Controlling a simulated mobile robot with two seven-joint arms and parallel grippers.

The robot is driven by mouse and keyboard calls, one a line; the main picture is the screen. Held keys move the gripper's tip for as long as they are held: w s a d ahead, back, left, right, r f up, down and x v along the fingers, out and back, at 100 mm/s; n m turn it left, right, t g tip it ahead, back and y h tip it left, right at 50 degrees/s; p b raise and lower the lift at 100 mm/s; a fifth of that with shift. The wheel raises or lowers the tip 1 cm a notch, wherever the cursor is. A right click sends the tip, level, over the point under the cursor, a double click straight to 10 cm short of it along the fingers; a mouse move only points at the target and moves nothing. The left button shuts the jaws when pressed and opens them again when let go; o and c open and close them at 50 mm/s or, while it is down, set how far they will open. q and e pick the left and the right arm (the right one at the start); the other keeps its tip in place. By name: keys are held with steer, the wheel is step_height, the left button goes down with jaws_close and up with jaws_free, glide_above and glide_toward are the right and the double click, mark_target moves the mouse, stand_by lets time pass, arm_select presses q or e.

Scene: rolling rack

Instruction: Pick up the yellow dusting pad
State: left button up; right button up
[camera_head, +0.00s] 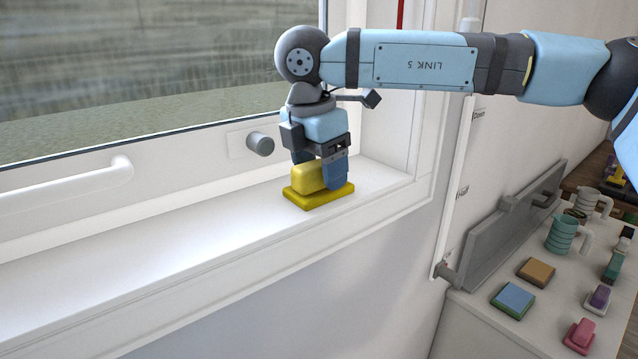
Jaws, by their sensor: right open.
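The yellow dusting pad (305,200) lies on the white window sill near its right end. It has a flat base and a lighter yellow raised grip block on top. My right gripper (325,174) points down over the pad from above, with its jaws open. One finger is in front of the right part of the grip block and hides it; the other finger is mostly hidden behind the block. I cannot tell whether the fingers touch the pad. My left gripper is not in the camera_head view.
The window sill (150,260) is bare to the left. A window handle (65,188) and a round knob (260,144) stick out from the frame. At lower right, a white rack top (470,325) carries a blue-green block (513,300), an orange-brown block (536,272), a pink pad (580,336) and mugs (562,234).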

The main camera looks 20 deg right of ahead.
mark_target(319, 162)
steer(key=c, duration=1)
steer(key=shift+c, duration=0.2)
steer(key=shift+r, duration=0.1)
steer(key=shift+r+p, duration=0.2)
steer(key=shift+p, duration=0.25)
steer(key=shift+r+p, duration=0.3)
steer(key=shift+p, duration=0.2)
step_height(319, 162, up, 9)
steer(key=b, duration=0.3)
steer(key=shift+f, duration=0.15)
steer(key=shift+r, duration=0.3)
